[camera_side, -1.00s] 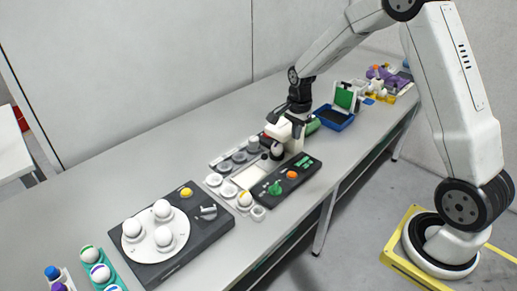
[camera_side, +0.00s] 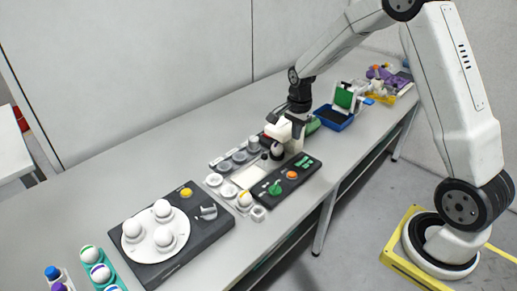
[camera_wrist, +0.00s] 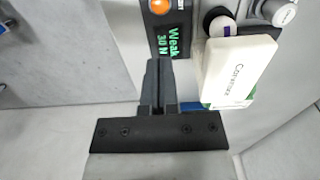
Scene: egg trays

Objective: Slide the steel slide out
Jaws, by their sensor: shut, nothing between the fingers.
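My gripper (camera_wrist: 160,78) is shut and empty in the wrist view, its fingertips beside the green "Weak 30 N" display (camera_wrist: 174,40). A white block (camera_wrist: 236,68) with printed lettering is just right of the fingers, a small gap apart. In the side view my gripper (camera_side: 297,130) is over the far end of the black control panel (camera_side: 268,199), by the white block (camera_side: 277,131). A dark rounded egg-like thing (camera_side: 277,152) sits below the block. I cannot pick out the steel slide surely; the gripper and block may hide it.
A dark base with a white turntable (camera_side: 143,244) is nearer. A blue box (camera_side: 331,121) stands behind the gripper. The bench's back strip is clear.

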